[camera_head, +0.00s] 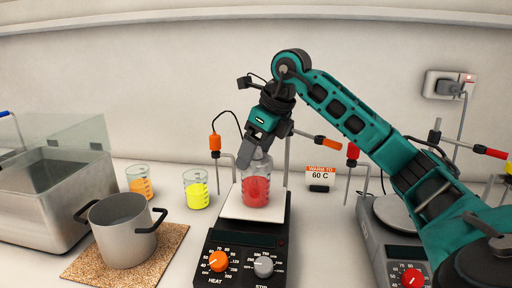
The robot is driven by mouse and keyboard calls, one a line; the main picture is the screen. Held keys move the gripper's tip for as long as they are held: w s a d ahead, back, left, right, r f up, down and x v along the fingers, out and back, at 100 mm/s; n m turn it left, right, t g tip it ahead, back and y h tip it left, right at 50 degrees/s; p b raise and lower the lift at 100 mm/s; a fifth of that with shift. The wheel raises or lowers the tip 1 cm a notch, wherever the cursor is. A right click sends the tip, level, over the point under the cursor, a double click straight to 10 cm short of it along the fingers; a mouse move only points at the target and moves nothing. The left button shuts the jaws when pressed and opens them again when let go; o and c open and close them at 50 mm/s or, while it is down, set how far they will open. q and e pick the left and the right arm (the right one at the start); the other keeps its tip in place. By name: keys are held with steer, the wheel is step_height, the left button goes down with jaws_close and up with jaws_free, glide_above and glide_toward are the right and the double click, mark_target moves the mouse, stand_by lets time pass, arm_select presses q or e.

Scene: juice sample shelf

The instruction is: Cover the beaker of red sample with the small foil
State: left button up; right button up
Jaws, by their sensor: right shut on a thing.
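The beaker of red sample (256,190) stands upright on the pale square top of the hot plate. My right gripper (252,162) comes down from above right to the beaker's upper part. It is shut on a small greyish piece at the beaker's mouth, which looks like the small foil (265,158). The gripper hides much of this piece, and I cannot tell whether it sits around the rim. No other foil shows. My left gripper is out of view.
The hot plate (242,240) has a probe on a stand close beside the beaker. Yellow (196,194) and orange (140,186) beakers, a pot (123,230) on a cork mat and a metal bath (45,205) stand left. Another hot plate (395,245) is under my right arm.

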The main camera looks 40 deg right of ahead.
steer(key=shift+f, duration=0.3)
steer(key=o, duration=0.8)
steer(key=p+v, duration=0.2)
steer(key=v, duration=1.1)
steer(key=shift+w, duration=0.1)
